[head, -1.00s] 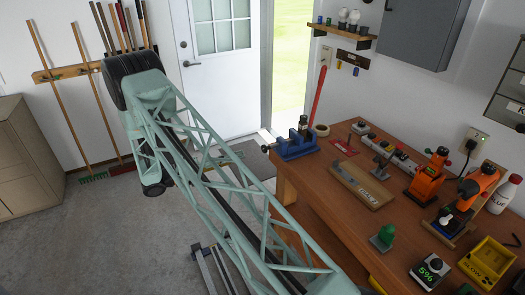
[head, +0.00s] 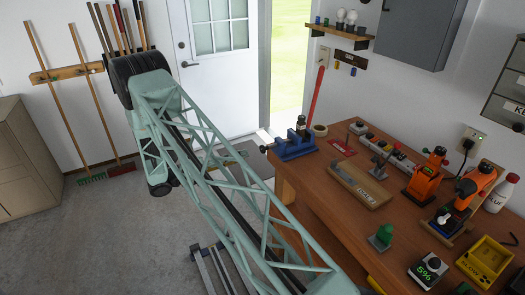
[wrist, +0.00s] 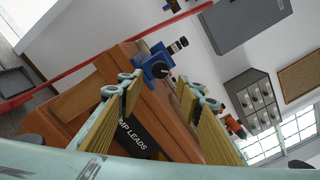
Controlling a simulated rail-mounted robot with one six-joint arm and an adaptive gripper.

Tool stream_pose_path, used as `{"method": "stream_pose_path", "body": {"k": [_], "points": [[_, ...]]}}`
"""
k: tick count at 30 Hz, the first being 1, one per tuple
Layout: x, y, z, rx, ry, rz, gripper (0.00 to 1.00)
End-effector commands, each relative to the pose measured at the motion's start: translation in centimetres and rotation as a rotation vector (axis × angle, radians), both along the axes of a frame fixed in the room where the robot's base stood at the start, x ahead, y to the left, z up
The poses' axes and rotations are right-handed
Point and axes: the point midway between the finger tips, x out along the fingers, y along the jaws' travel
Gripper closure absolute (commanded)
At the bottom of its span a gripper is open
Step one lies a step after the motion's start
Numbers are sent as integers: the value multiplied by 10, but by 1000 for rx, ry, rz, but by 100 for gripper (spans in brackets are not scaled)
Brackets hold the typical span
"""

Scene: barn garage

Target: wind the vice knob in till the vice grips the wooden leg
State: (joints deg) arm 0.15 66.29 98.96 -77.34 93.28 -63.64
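The blue vice (head: 295,148) sits at the far left corner of the wooden workbench. A dark upright piece (head: 301,125) stands at it. In the wrist view the vice (wrist: 154,63) is beyond my fingertips, with a round black knob (wrist: 160,69) facing me and a dark cylindrical piece (wrist: 178,45) sticking out to the right. My gripper (wrist: 158,90) is open, its two yellow fingers either side of the knob in the picture, with nothing between them. The knob looks farther away than the fingertips. I cannot make out the wooden leg or whether the jaws touch anything.
The workbench (head: 320,190) holds a wooden tray (head: 360,185), a power strip (head: 395,155), orange tools (head: 427,175) and a yellow bin (head: 487,261). A long red bar (head: 317,95) stands behind the vice. Open floor (head: 110,230) lies left of the bench.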

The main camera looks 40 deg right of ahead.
Motion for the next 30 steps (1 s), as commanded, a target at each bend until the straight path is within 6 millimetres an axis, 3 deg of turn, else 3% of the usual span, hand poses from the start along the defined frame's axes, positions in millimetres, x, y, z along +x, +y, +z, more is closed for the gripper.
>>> {"method": "stream_pose_path", "body": {"k": [18,30], "points": [[-18,-74,0,0,-1,-2,67],[-25,-104,0,-1,0,-1,67]]}}
